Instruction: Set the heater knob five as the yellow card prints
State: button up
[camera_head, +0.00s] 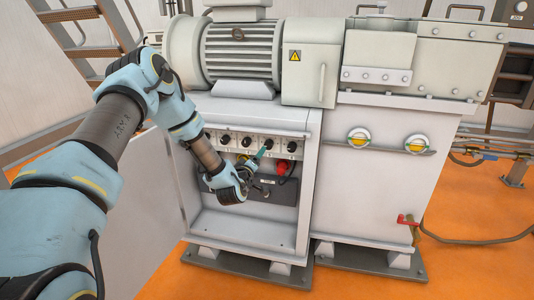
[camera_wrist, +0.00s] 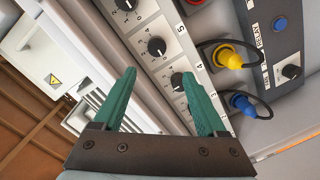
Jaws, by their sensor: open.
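A row of black heater knobs on white dial plates runs along the cabinet's upper strip; one knob (camera_head: 291,146) shows at the right end in the head view. In the wrist view one knob (camera_wrist: 156,46) lies just beyond the gap between my fingertips, and another knob (camera_wrist: 178,80) sits close by the right finger. I cannot make out the yellow card.
A red part (camera_head: 282,168) sits there too. The cabinet door (camera_head: 155,195) stands open at left; the cabinet floor (camera_head: 240,228) is clear.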

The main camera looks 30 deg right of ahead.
aim_at(267, 146)
jog(key=shift+n+t, duration=0.5)
jog(key=x, duration=0.3)
jog(key=p+x, duration=0.1)
jog(key=x, duration=0.3)
jog(key=s+d+x, duration=0.1)
jog(key=x, duration=0.3)
jog(key=shift+f, duration=0.35)
jog(key=shift+c, duration=0.2)
grip_shut()
